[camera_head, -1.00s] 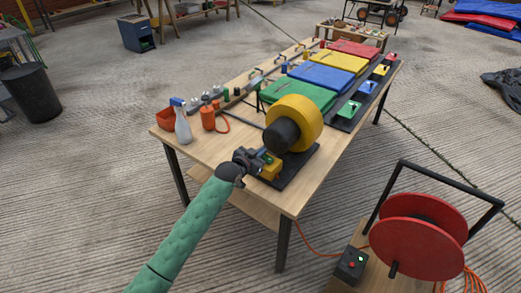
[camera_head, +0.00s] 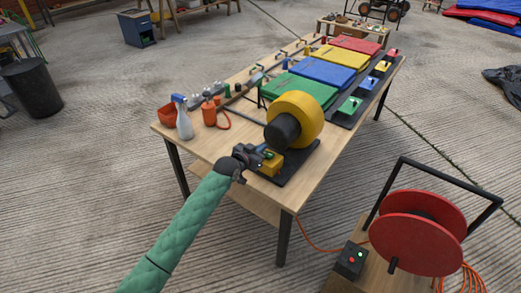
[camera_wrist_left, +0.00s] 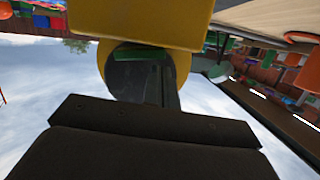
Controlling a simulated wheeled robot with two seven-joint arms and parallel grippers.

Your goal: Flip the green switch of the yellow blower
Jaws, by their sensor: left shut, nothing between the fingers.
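The yellow blower (camera_head: 302,107) stands on a dark base plate at the near end of the wooden table. It has a round yellow drum, a dark cylinder facing left and a small yellow box (camera_head: 271,166) low on its near side. My left gripper (camera_head: 261,156) is shut and empty, close against this box. A small green spot by the fingertips looks like the green switch, mostly hidden; contact cannot be told. The left wrist view shows the yellow box (camera_wrist_left: 150,22) close up and a green piece below it. My right gripper is out of view.
On the table (camera_head: 232,143), a spray bottle (camera_head: 184,122) and orange canister (camera_head: 209,114) stand left of the blower. Green, blue, yellow and red folded pads lie behind it. A red cable reel (camera_head: 415,235) and a small switch box (camera_head: 351,259) stand at lower right.

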